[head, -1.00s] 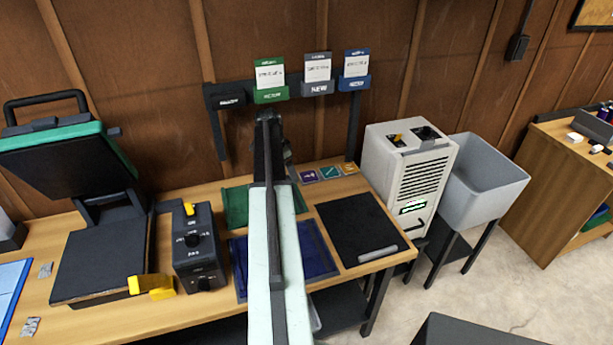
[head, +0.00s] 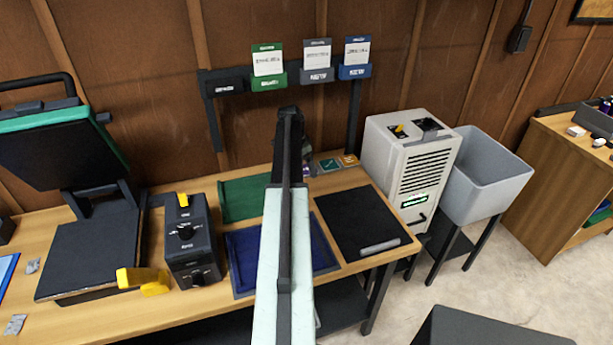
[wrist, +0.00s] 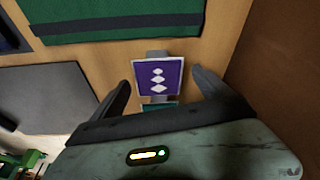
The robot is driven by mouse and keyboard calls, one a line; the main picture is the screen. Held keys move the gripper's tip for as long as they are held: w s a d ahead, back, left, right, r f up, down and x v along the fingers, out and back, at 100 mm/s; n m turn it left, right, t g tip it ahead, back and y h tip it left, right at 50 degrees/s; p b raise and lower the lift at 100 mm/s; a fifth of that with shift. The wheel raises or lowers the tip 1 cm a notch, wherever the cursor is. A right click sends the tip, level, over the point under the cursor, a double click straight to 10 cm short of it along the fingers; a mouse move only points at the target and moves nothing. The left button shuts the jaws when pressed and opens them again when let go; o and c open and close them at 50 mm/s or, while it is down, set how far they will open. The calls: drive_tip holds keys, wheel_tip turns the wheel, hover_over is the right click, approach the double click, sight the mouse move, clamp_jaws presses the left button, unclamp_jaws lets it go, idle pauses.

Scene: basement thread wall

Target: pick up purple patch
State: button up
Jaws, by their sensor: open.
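My gripper is open, with a finger on either side of the patch and nothing held. In the head view my arm covers most of the purple patch (head: 306,168). The teal patch (head: 329,165) and the orange patch (head: 348,161) lie to its right. A strip of the teal patch also shows below the purple one in the wrist view.
A green mat (head: 240,198), a blue tray (head: 243,262) and a black mat (head: 362,230) lie on the table. A rack with card holders (head: 269,80) stands behind. A white machine (head: 405,170) and a grey bin (head: 485,180) stand to the right.

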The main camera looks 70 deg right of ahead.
sight(305, 169)
drive_tip(key=shift+r, duration=0.1)
drive_tip(key=c, duration=1.4)
drive_tip(key=shift+r, duration=0.1)
drive_tip(key=shift+r+p, duration=0.6)
drive_tip(key=shift+p, duration=0.3)
drive_tip(key=p+v, duration=0.2)
drive_tip(key=shift+a+r+p, duration=0.1)
drive_tip(key=shift+r+p, duration=0.2)
drive_tip(key=shift+r, duration=0.05)
drive_tip(key=w+a, duration=0.2)
drive_tip(key=a, duration=0.2)
drive_tip(key=w+a, duration=0.3)
drive_tip(key=a, duration=0.2)
drive_tip(key=w+a+r+p, duration=0.1)
drive_tip(key=w+a, duration=0.1)
drive_tip(key=a, duration=0.2)
drive_tip(key=shift+w+a, duration=0.2)
drive_tip(key=shift+a, duration=0.05)
